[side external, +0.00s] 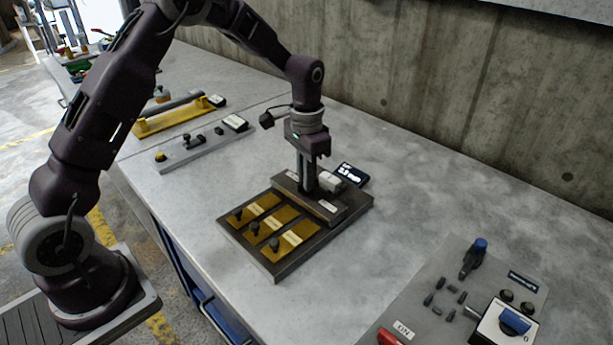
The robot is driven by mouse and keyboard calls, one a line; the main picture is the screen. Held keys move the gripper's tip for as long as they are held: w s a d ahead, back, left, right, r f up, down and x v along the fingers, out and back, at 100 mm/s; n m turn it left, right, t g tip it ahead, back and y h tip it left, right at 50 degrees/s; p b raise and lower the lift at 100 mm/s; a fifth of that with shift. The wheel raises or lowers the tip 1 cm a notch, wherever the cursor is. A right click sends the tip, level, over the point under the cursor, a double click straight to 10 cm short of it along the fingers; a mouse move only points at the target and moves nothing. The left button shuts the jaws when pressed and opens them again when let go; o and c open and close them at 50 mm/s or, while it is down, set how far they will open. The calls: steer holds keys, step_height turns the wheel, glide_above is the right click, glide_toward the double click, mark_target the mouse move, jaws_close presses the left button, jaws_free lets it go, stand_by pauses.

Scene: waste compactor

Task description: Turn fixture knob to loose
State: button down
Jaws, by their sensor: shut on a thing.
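The fixture is a dark rectangular plate (287,272) on the bench in the side external view. It has three gold strips, each with a small black knob or peg near its front end, and a raised dark block (328,207) along its back. My gripper (308,188) points straight down at the left part of this block, its fingers close together. It is shut on a small dark part there, apparently the fixture knob, which the fingers mostly hide. The knob's angle and any loose mark cannot be read.
A whitish block (329,179) and a small black display (351,174) stand close right of my gripper. A grey control panel (439,297) with a blue-topped lever and blue knob lies front right. A yellow fixture (177,119) and grey rail (206,145) lie back left.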

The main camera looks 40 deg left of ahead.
steer(key=shift+n, duration=1.2)
steer(key=c, duration=1.5)
jaws_free()
steer(key=shift+o, duration=0.2)
step_height(320, 180, up, 7)
steer(key=shift+r, duration=0.1)
